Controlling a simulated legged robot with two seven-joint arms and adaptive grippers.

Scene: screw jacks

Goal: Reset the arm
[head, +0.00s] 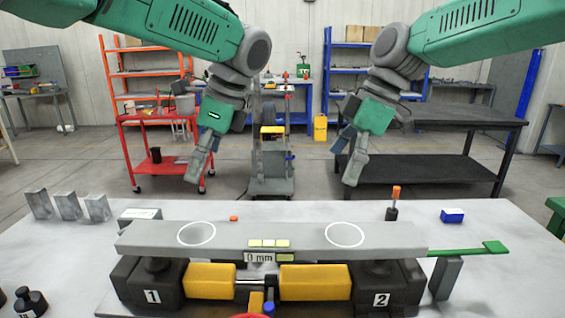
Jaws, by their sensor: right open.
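My left arm comes in from the upper left, and its gripper (200,163) hangs above the far part of the table, pointing down. Its finger gap cannot be made out. My right arm comes in from the upper right, and its gripper (348,158) hangs above the far table edge, open and empty. Both grippers are apart from the objects on the table. Nearer me, a grey beam (275,238) with two white rings lies across screw jack 1 (150,285) and screw jack 2 (385,287). A "0 mm" label (259,257) shows at its middle.
Yellow blocks (210,281) sit between the jacks. A green-handled lever (470,249) is at the right. Grey metal blocks (68,206), an orange-handled screwdriver (393,203) and a blue box (452,216) stand on the white table (300,210). Dark weights (30,301) stand at the near left.

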